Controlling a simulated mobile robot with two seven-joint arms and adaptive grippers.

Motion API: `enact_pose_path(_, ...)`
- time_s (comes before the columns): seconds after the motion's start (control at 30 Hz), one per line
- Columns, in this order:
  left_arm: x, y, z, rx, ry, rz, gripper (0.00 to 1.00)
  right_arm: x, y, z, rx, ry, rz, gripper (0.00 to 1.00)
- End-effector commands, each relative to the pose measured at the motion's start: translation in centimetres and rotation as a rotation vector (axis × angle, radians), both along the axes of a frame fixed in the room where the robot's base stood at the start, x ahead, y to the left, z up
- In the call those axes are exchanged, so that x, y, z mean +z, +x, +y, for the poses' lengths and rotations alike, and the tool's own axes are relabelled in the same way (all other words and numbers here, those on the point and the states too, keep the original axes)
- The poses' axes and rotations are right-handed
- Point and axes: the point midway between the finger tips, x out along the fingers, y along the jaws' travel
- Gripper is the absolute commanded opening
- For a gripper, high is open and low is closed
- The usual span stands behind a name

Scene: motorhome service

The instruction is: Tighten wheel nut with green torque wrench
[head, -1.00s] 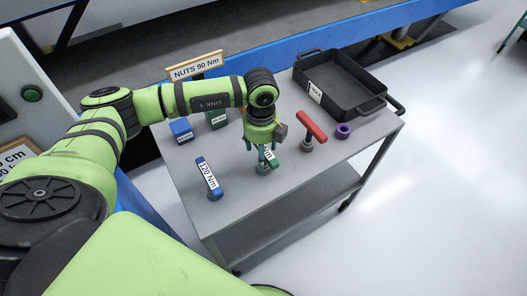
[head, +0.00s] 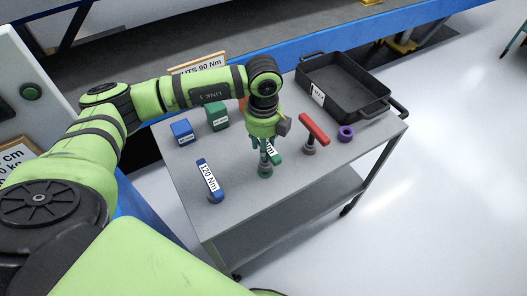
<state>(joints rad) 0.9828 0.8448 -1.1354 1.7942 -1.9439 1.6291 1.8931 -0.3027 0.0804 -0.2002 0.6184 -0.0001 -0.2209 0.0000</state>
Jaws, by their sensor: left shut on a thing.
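The green torque wrench (head: 265,169) stands upright on the grey trolley top, its label partly hidden by my fingers. My left gripper (head: 266,145) reaches down from above and is shut on the wrench's green handle. The wrench's socket end seems at or just above the trolley surface; I cannot tell which. A blue wrench labelled 120 Nm (head: 210,181) stands to the left and a red wrench (head: 314,133) to the right. The sign reading NUTS 90 Nm is partly covered by my arm. No wheel nut is identifiable. My right gripper is out of view.
The grey trolley (head: 230,222) also carries a blue box (head: 182,132), a green box (head: 217,117), a purple ring (head: 345,133) and a black tray (head: 345,88) at the back right. The trolley's front right is clear. A blue-edged platform runs behind it.

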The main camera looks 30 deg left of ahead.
Motion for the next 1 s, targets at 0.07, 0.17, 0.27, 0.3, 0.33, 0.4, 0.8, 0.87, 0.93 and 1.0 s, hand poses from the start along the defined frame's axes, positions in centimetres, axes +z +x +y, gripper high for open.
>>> enact_pose_path(0.07, 1.4, 0.0, -0.5, -0.006, -0.004, -0.009, 0.00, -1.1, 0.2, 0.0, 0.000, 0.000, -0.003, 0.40)
enact_pose_path(0.17, 2.6, -0.8, -2.8, -0.010, -0.005, -0.008, 0.00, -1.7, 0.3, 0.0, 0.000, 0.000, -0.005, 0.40)
enact_pose_path(0.27, 4.0, -1.6, -5.0, -0.011, -0.004, -0.009, 0.00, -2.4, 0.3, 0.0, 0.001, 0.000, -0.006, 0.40)
enact_pose_path(0.3, 4.6, -1.9, -5.9, -0.009, -0.006, -0.008, 0.00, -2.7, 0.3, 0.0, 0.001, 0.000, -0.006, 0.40)
enact_pose_path(0.33, 5.0, -2.1, -6.5, -0.009, -0.005, -0.009, 0.00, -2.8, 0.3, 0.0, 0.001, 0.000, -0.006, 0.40)
enact_pose_path(0.4, 5.8, -2.6, -7.8, -0.007, -0.005, -0.008, 0.00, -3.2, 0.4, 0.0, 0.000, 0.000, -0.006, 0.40)
enact_pose_path(0.8, 8.2, -3.9, -11.0, -0.001, -0.001, -0.003, 0.00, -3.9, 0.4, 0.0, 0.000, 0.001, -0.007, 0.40)
enact_pose_path(0.87, 8.2, -3.9, -11.0, 0.000, -0.001, -0.003, 0.00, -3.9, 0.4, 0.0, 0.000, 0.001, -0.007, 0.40)
enact_pose_path(0.93, 8.2, -3.9, -11.0, 0.000, -0.001, -0.003, 0.00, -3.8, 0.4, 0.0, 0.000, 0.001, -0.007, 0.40)
enact_pose_path(1.0, 8.2, -3.9, -11.0, 0.000, -0.001, -0.003, 0.00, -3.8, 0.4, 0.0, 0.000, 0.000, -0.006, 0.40)
